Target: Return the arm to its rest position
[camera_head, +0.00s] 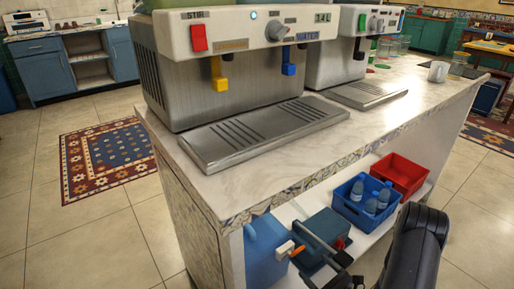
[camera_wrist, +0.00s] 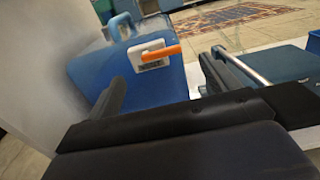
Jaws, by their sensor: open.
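My arm (camera_head: 412,250) reaches in from the lower right of the head view, low in front of the counter's open lower shelf. In the wrist view my gripper (camera_wrist: 163,85) is open, its two dark fingers apart. A blue container (camera_wrist: 85,75) with a white plate and an orange lever (camera_wrist: 160,54) lies beyond and between the fingers. I cannot tell whether a finger touches it. The blue container also shows in the head view (camera_head: 262,250). I see nothing held between the fingers.
A teal box (camera_head: 318,232) with a bar handle stands close beside the blue container. A blue crate (camera_head: 352,207) with several bottles and a red crate (camera_head: 400,174) stand on the shelf. The counter (camera_head: 250,190) above carries two dispensers. Tiled floor (camera_head: 480,225) lies open at right.

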